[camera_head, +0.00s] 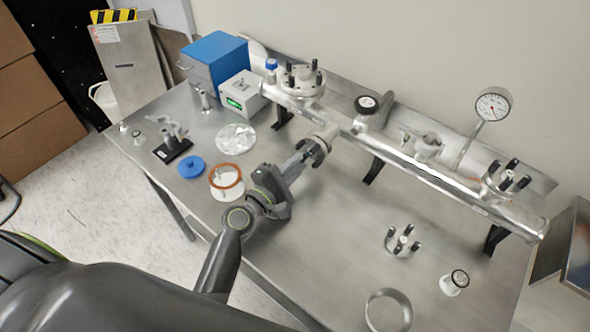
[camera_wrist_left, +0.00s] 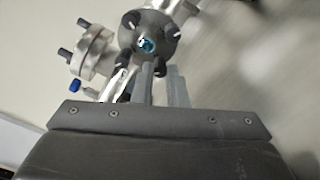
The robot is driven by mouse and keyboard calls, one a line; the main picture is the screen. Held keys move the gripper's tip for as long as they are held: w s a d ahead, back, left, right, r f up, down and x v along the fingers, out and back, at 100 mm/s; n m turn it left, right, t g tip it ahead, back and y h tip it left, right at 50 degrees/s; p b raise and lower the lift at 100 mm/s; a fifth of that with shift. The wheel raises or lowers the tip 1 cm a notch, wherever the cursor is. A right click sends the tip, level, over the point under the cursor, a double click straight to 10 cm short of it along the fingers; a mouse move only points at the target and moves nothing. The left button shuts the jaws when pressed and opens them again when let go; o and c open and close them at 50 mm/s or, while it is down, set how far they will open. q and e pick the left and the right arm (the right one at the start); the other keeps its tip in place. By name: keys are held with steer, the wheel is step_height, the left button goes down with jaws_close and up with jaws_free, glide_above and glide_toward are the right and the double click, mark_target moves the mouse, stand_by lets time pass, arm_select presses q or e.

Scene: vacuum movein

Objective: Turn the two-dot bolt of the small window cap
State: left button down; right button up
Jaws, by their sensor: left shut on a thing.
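The small window cap (camera_head: 318,145) sits on the front side port of the long metal tube. In the left wrist view it is a round dark flange (camera_wrist_left: 133,33) with a bluish window and dark bolts around its rim. My left gripper (camera_head: 300,164) reaches the cap from the front left. Its grey fingers (camera_wrist_left: 161,82) are shut on a dark bolt (camera_wrist_left: 160,69) at the cap's lower edge. The dots on the bolts are too small to make out. My right gripper is not in view.
The tube (camera_head: 405,162) runs across the steel table, with bolted flanges (camera_head: 298,83) and a gauge (camera_head: 493,104). A blue box (camera_head: 214,60), a foil disc (camera_head: 235,139), a copper ring (camera_head: 226,176), a blue disc (camera_head: 191,166) and a loose bolted cap (camera_head: 402,242) are around it.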

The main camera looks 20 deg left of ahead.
arm_select(q)
steer(key=m+b, duration=0.4)
steer(key=m, duration=0.3)
steer(key=shift+f, duration=0.2)
steer(key=m+b, duration=0.2)
steer(key=m, duration=0.1)
steer(key=shift+m, duration=0.4)
steer(key=shift+m+b, duration=0.9)
steer(key=shift+m, duration=0.3)
steer(key=shift+r, duration=0.1)
steer(key=c, duration=1.4)
jaws_free()
steer(key=shift+c, duration=0.2)
steer(key=shift+s, duration=0.1)
